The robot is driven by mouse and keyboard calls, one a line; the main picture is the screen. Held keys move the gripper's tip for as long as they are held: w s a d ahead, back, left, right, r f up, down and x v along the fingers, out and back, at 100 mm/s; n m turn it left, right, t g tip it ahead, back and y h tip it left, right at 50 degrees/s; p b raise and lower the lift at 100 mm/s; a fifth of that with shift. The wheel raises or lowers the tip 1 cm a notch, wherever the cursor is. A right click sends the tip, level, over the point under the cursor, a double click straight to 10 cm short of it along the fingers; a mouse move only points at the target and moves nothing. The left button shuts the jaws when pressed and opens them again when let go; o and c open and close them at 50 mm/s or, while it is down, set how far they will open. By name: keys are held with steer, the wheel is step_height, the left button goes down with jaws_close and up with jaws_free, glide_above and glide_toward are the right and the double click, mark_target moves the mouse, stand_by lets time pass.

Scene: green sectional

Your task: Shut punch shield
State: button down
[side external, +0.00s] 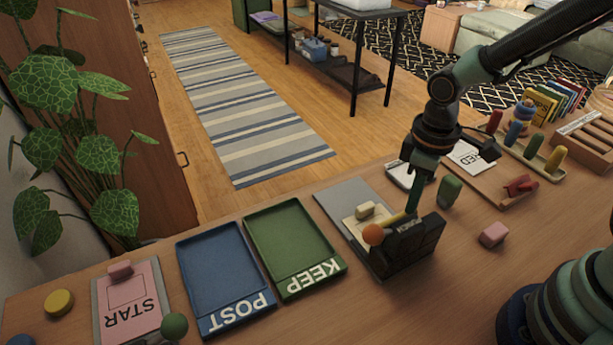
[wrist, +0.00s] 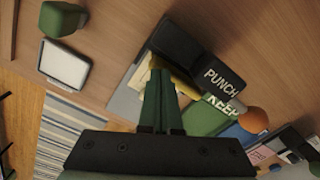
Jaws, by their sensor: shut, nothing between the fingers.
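The punch is a black block (side external: 418,248) on the right end of a grey base plate (side external: 346,196). In the wrist view the black block (wrist: 205,62) bears the word PUNCH. Touching or apart is unclear.
A green KEEP tray (side external: 335,262) and a blue POST tray (side external: 265,298) lie left of the punch. A green block (side external: 449,191) and a white pad (side external: 398,175) stand close behind my gripper. A pink block (side external: 493,234) lies right, with bare table around it.

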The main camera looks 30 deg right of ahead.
steer(key=shift+r, duration=0.1)
step_height(320, 180, up, 9)
stand_by(1.0)
